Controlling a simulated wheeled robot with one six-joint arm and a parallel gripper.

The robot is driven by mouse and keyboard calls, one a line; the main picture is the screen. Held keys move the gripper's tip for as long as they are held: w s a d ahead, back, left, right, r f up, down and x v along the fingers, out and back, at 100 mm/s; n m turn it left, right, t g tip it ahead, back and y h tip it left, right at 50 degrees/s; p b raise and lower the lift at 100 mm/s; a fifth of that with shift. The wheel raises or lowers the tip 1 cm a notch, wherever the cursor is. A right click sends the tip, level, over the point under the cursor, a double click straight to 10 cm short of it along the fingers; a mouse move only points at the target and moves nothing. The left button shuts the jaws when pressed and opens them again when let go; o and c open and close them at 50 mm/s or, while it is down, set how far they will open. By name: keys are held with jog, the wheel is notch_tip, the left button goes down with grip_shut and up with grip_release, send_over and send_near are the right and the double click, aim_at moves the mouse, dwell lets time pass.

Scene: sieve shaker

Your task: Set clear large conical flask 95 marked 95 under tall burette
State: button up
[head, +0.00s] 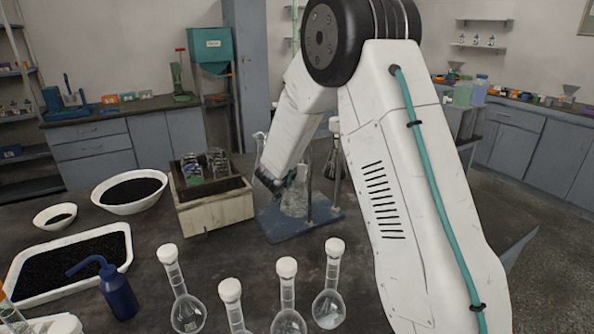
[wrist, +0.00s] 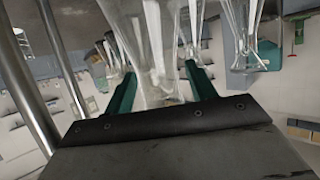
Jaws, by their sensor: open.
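A clear conical flask (head: 295,201) stands on a blue base plate (head: 280,228), beside upright metal rods (head: 309,185). Its marking cannot be read. My gripper (head: 284,183) is at this flask, partly hidden by my arm. In the wrist view the two green fingers of my gripper (wrist: 160,88) are open, one on each side of clear glass (wrist: 158,60). Whether they touch it I cannot tell. The burette is not clearly made out; my arm covers much of that area.
Other clear glassware (head: 261,150) stands just behind left of my gripper. A wooden box (head: 215,211) is to the left. Several white-capped volumetric flasks (head: 286,290) stand in front, with a blue wash bottle (head: 118,292) and a white tray (head: 14,275) of dark grains at the left.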

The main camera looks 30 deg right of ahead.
jog(key=s+a+r+n+y, duration=0.3)
jog(key=s+a+r+y, duration=0.35)
jog(key=s+a, duration=0.35)
jog(key=s+a+r+n+y, duration=0.4)
jog(key=s+a+r+y, duration=0.1)
jog(key=s+a+r, duration=0.4)
jog(key=s+d+f+n+g+h, duration=0.1)
jog(key=s+g, duration=0.3)
jog(key=s, duration=1)
jog(key=s+d+f+n+g+h, duration=0.1)
jog(key=s+g, duration=0.3)
jog(key=s, duration=1.1)
jog(key=shift+d+f, duration=0.5)
jog(key=shift+d, duration=0.35)
